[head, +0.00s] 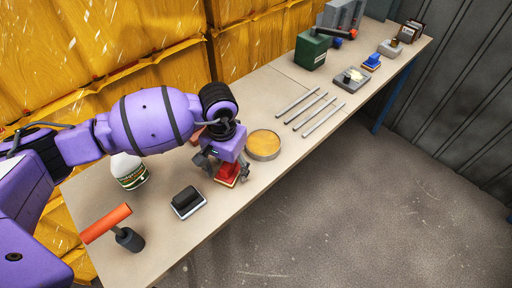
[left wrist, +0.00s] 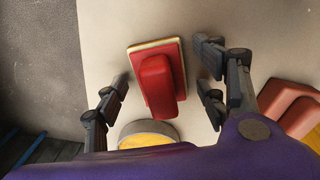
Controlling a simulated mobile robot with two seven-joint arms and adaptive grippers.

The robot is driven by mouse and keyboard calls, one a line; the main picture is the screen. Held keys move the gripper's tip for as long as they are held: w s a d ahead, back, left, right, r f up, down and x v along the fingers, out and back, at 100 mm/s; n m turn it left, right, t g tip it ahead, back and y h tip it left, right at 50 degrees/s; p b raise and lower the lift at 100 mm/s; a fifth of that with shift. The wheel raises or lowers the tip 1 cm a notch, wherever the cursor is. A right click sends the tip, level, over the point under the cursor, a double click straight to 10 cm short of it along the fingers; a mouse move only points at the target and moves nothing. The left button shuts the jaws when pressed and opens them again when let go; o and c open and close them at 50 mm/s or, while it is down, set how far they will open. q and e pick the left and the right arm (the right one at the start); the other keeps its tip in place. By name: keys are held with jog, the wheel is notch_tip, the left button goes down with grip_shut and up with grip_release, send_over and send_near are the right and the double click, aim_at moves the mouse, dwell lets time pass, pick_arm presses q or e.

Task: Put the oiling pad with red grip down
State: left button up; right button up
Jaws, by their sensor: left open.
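The oiling pad with red grip (head: 228,173) rests on the workbench under my left gripper (head: 223,164). In the left wrist view the pad (left wrist: 157,73) shows its red grip on a red base with a pale edge. My left gripper (left wrist: 164,76) is open, with its fingers apart on either side of the pad. I see a gap between the fingers and the red grip on both sides. My right gripper is not in view.
A round tin with yellow content (head: 263,144) stands close beside the pad. A black-handled pad (head: 186,201), a white bottle (head: 129,171) and an orange-handled tool (head: 108,223) stand nearby. Metal rods (head: 306,108) lie farther along the bench (head: 225,218). The front strip is clear.

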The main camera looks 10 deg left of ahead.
pick_arm(q)
notch_tip(320, 180, up, 12)
jog(key=shift+r+b, duration=0.1)
jog(key=shift+b, duration=0.25)
